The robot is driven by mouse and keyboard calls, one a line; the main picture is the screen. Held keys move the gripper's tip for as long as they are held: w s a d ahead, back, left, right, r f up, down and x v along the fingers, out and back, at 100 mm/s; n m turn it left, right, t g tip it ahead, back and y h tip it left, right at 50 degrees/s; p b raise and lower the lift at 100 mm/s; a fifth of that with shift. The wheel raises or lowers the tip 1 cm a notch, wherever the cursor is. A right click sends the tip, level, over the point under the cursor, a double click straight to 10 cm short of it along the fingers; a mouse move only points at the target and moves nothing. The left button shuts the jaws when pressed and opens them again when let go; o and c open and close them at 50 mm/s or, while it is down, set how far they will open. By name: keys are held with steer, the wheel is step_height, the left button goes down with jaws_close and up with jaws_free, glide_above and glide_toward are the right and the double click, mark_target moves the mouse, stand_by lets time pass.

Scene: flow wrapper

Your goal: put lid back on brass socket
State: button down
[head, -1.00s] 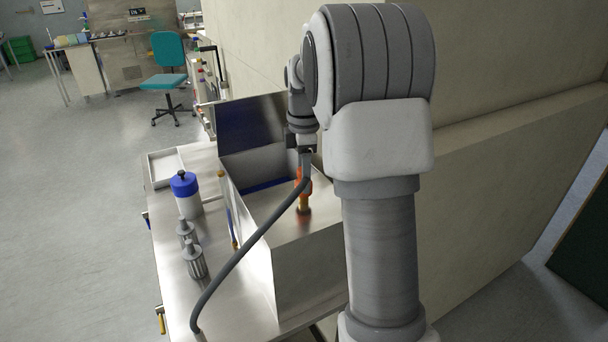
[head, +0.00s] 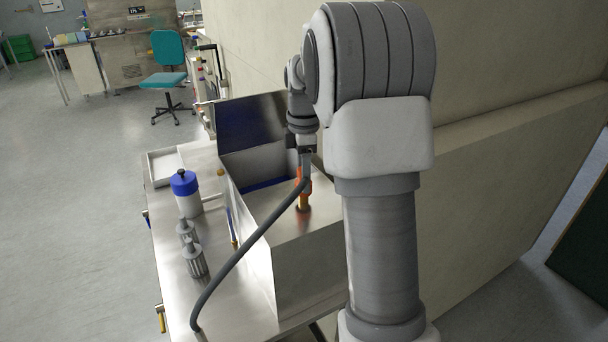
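A brass-orange upright fitting (head: 303,201), which looks like the brass socket, stands on the top of a steel cabinet. My gripper (head: 305,152) is directly above it, pointing down. The end of a grey hose (head: 262,229) lies right at the gripper, beside the orange part. The gripper's fingers are small and partly hidden by the hose end and my arm, so I cannot tell whether they are open or shut. I cannot make out a separate lid with certainty.
The steel cabinet (head: 305,270) has a raised dark-blue flap (head: 250,122) behind an opening. On the steel table left of it stand a blue-capped bottle (head: 187,203) and two grey ribbed parts (head: 194,261). A white tray (head: 163,165) lies at the far left corner. A wall rises on the right.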

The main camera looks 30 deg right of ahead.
stand_by(0.4)
jaws_free()
steer(key=shift+r, duration=0.1)
stand_by(0.3)
steer(key=shift+r+p, duration=2.95)
steer(key=shift+r, duration=0.5)
jaws_close()
